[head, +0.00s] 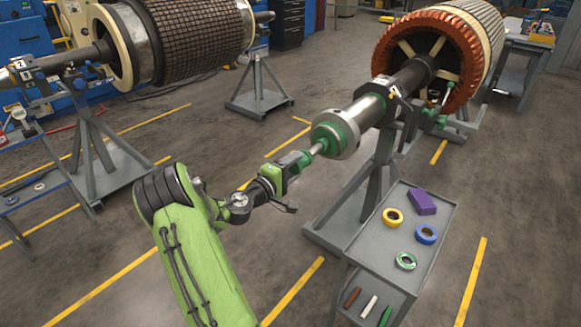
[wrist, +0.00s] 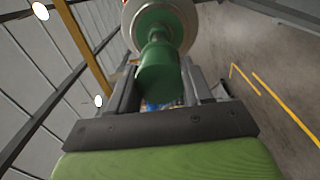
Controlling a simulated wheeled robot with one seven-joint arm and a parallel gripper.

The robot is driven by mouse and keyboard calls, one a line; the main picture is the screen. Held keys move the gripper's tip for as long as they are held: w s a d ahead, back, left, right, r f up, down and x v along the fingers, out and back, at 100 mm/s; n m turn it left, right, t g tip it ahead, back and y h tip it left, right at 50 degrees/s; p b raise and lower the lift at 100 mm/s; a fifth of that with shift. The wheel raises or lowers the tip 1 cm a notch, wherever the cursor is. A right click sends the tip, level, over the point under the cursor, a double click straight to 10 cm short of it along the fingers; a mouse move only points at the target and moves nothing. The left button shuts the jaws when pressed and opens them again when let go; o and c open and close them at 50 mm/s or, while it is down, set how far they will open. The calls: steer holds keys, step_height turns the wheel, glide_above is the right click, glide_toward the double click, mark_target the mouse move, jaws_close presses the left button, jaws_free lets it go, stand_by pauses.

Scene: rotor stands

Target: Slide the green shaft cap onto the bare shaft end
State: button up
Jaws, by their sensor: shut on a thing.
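The green shaft cap (wrist: 158,82) is a short green cylinder between the two fingers of my gripper in the wrist view. My gripper (head: 310,156) is shut on it, directly in front of the shaft end in the head view. Beyond the cap, a narrow neck leads to a green hub inside a silver collar (wrist: 187,14) on the rotor shaft. The collar also shows in the head view (head: 351,134). The cap looks roughly in line with the shaft. I cannot tell whether it is around the shaft end or only in front of it; the cap hides the meeting place.
The rotor (head: 432,52) with copper windings rests on a grey stand (head: 378,172). A grey cart (head: 440,222) at right holds tape rolls and a purple box (head: 422,201). A second rotor (head: 195,35) stands at back left. Open floor lies between.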

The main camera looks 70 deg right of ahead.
mark_target(306, 157)
steer(key=shift+s+d, duration=0.15)
steer(key=shift+d, duration=0.25)
steer(key=shift+s+d, duration=0.1)
steer(key=shift+d, duration=0.1)
stand_by(0.5)
steer(key=shift+s+d, duration=0.15)
steer(key=shift+d, duration=0.2)
steer(key=shift+d, duration=0.1)
steer(key=shift+p+x, duration=0.6)
steer(key=shift+x, duration=0.65)
steer(key=shift+s+d, duration=0.2)
steer(key=shift+d, duration=0.1)
stand_by(0.3)
steer(key=shift+s+d, duration=0.2)
steer(key=shift+d, duration=0.3)
steer(key=shift+d, duration=0.1)
stand_by(0.3)
